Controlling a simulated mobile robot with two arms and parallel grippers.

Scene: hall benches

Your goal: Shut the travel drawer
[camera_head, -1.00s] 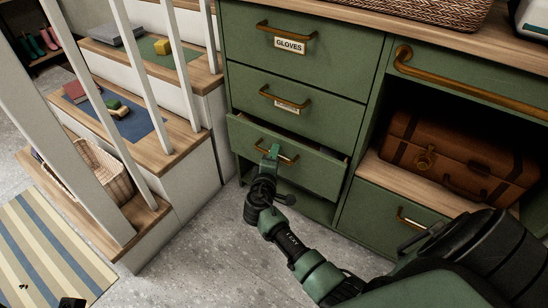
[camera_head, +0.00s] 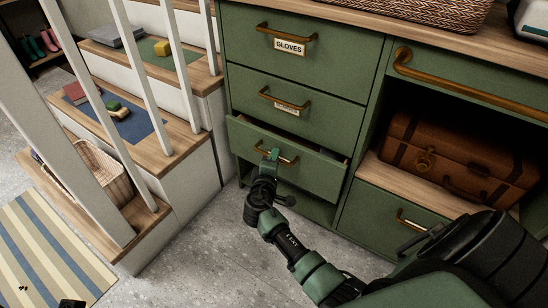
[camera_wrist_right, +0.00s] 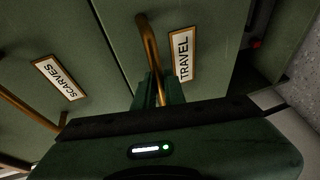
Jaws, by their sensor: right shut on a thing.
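The travel drawer (camera_head: 318,177) is the third front down in the green cabinet. It stands partly open, with a dark gap along its top edge. Its brass handle (camera_head: 289,160) also shows in the right wrist view (camera_wrist_right: 147,40), beside the TRAVEL label (camera_wrist_right: 183,54). My right gripper (camera_head: 271,154) is shut on this handle; its green fingers also show in the right wrist view (camera_wrist_right: 156,88). The fingers hide part of the handle, and the label is hidden in the head view. I cannot make out my left gripper.
Above are the closed gloves drawer (camera_head: 345,52) and scarves drawer (camera_head: 335,108). To the right, a brown suitcase (camera_head: 465,160) sits in an open bay. White posts and wooden steps (camera_head: 170,130) stand to the left. Grey floor (camera_head: 205,255) lies clear in front.

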